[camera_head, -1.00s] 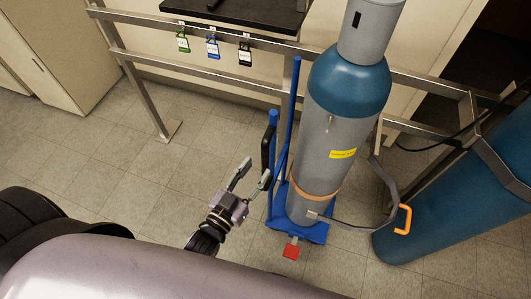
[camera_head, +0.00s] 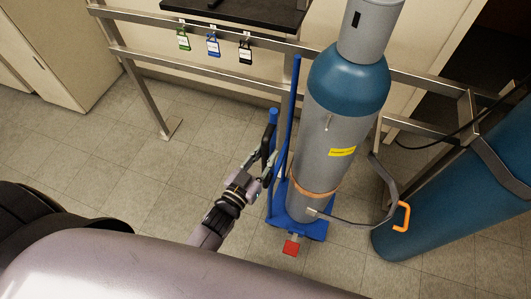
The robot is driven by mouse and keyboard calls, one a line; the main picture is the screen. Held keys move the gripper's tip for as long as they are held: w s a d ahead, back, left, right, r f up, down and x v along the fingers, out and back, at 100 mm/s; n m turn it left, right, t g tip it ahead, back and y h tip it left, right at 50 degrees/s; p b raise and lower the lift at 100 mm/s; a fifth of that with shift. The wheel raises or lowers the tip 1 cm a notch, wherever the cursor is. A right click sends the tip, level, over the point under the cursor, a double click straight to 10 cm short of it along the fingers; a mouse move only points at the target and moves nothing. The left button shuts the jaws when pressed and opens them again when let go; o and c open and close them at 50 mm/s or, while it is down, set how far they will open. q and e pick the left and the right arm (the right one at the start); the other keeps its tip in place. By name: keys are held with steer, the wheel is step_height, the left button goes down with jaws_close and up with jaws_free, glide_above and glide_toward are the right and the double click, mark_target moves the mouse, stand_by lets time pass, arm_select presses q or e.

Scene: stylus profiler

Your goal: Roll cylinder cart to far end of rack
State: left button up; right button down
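The blue cylinder cart (camera_head: 310,231) stands on the floor beside the rack (camera_head: 150,98). It carries a grey gas cylinder (camera_head: 325,150) with a blue shoulder, a yellow label and an orange band. The cart has blue uprights, a black handle (camera_head: 267,146) on its left side and a red pedal (camera_head: 291,246) at its front. My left gripper (camera_head: 261,166) is at the black handle, with its fingers spread to either side of it. Whether they touch the handle is not clear. My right gripper is not in view.
A second, blue cylinder (camera_head: 450,205) stands at the right, with a grey strap and an orange hook (camera_head: 403,217) near it. Coloured padlock tags (camera_head: 213,45) hang from the rack rail. A cabinet (camera_head: 65,50) stands at upper left. Floor left of the cart is clear.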

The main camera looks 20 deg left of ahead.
arm_select(q)
jaws_close()
stand_by(0.5)
